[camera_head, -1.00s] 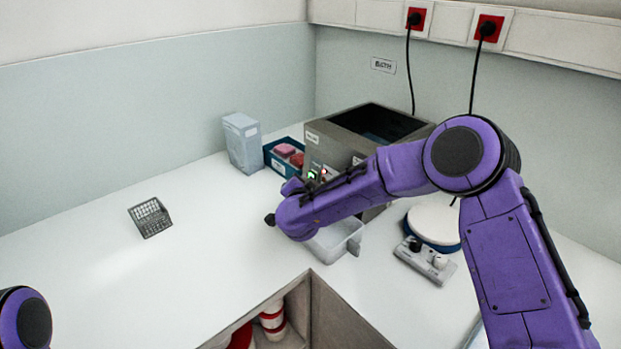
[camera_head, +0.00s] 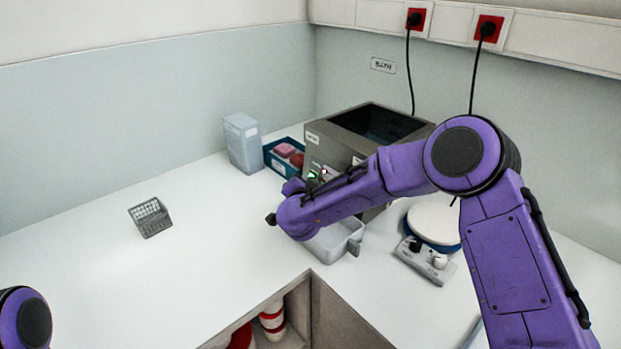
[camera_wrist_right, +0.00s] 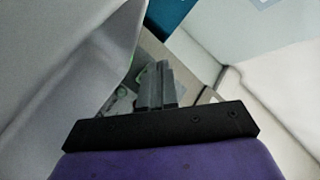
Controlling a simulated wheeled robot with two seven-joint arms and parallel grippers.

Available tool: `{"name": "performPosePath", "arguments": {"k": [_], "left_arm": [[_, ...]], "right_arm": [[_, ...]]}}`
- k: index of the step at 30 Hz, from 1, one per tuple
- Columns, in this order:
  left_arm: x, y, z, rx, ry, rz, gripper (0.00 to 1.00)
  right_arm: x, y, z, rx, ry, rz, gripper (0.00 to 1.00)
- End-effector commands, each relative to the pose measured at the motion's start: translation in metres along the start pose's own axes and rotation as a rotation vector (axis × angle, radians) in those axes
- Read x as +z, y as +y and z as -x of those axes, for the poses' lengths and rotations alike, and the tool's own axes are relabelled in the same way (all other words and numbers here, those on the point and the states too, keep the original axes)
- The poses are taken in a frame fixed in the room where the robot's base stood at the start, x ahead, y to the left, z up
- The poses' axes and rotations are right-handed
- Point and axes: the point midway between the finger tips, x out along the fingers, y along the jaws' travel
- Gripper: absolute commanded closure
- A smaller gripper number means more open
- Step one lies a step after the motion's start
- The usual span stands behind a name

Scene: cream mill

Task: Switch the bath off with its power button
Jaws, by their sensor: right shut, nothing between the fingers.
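The bath (camera_head: 340,152) is a grey-brown open-topped metal tank against the back wall, with dark liquid inside. Its front panel shows a green-lit display (camera_head: 313,175) and a small light beside it. My right wrist and forearm cover much of its front, and I cannot make out the power button. My right gripper (camera_wrist_right: 160,85) shows in the right wrist view, its grey fingers shut and empty, close to a panel with round parts (camera_wrist_right: 118,102). I cannot tell whether the fingertips touch anything. Of my left arm only a joint shows at lower left; its gripper is out of view.
A clear tray (camera_head: 335,243) stands under my right wrist. A blue box with pink items (camera_head: 272,160) and a pale carton (camera_head: 242,145) stand left of the bath. A white-topped device (camera_head: 434,222) is at right, a wire rack (camera_head: 150,218) at left. The left counter is mostly free.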

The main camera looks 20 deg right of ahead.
Motion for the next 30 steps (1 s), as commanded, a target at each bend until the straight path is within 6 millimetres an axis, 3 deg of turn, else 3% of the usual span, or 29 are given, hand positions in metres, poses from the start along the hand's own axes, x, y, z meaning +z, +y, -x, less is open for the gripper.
{"name": "performPosePath", "arguments": {"k": [13,30], "left_arm": [[-0.001,0.000,0.001,0.000,0.000,0.000,0.57],[-0.004,-0.001,0.010,0.000,0.000,0.000,0.57]], "right_arm": [[-0.004,0.003,-0.004,0.001,0.001,-0.001,1.00],[0.006,-0.009,0.011,-0.001,-0.001,0.001,1.00]]}}
